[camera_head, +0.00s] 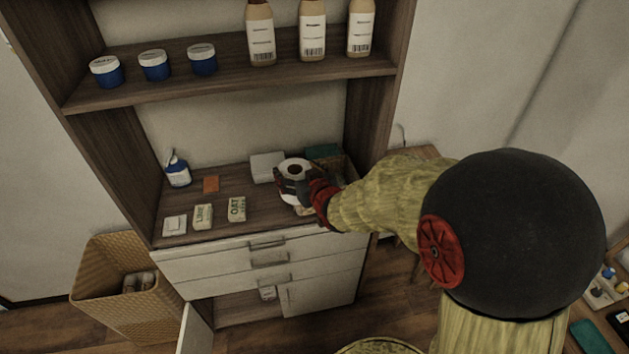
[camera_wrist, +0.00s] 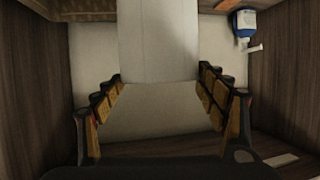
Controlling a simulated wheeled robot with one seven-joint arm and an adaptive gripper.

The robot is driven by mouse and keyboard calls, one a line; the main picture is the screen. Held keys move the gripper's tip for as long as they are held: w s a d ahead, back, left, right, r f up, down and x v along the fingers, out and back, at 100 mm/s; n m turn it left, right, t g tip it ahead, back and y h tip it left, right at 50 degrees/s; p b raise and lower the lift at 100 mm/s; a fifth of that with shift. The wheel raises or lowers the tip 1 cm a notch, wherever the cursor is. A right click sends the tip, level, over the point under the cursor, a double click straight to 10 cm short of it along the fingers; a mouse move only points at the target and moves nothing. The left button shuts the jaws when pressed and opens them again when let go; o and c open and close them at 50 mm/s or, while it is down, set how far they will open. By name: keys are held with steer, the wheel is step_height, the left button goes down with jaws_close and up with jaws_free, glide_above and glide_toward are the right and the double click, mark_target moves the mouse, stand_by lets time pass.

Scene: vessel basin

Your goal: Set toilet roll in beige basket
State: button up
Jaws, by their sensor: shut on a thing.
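The white toilet roll (camera_head: 294,168) is upright over the right part of the middle shelf, its dark core facing up. In the wrist view the roll (camera_wrist: 158,40) is a pale cylinder between the finger pads. My gripper (camera_head: 297,187) is shut on it, and the fingers (camera_wrist: 160,88) also show in the wrist view. A woven beige basket (camera_head: 348,168) stands right of the roll on the shelf, partly hidden by my gripper and arm. A woven edge (camera_wrist: 75,9) shows at the wrist view's upper left. I cannot tell whether the roll touches the shelf.
A blue and white pump bottle (camera_head: 177,170), soap bars (camera_head: 203,216), an orange block (camera_head: 211,184) and a white box (camera_head: 267,167) share the shelf. A larger tan wicker basket (camera_head: 105,300) stands on the floor at left. The upper shelf (camera_head: 225,84) overhangs; uprights bound both sides.

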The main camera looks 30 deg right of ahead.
mark_target(306, 163)
steer(key=w+d+f, duration=0.2)
steer(key=w+d, duration=0.1)
steer(key=w+d+f, duration=0.1)
steer(key=w+d, duration=0.1)
steer(key=shift+d+f, duration=0.25)
steer(key=w+d+f+b, duration=0.1)
steer(key=w+d+f, duration=0.2)
steer(key=f, duration=0.6)
steer(key=shift+w+d+b, duration=0.3)
steer(key=shift+w+d, duration=0.1)
steer(key=shift+d, duration=0.05)
steer(key=shift+f+b, duration=0.5)
steer(key=shift+f, duration=0.15)
steer(key=o, duration=1.6)
steer(key=shift+c, duration=0.2)
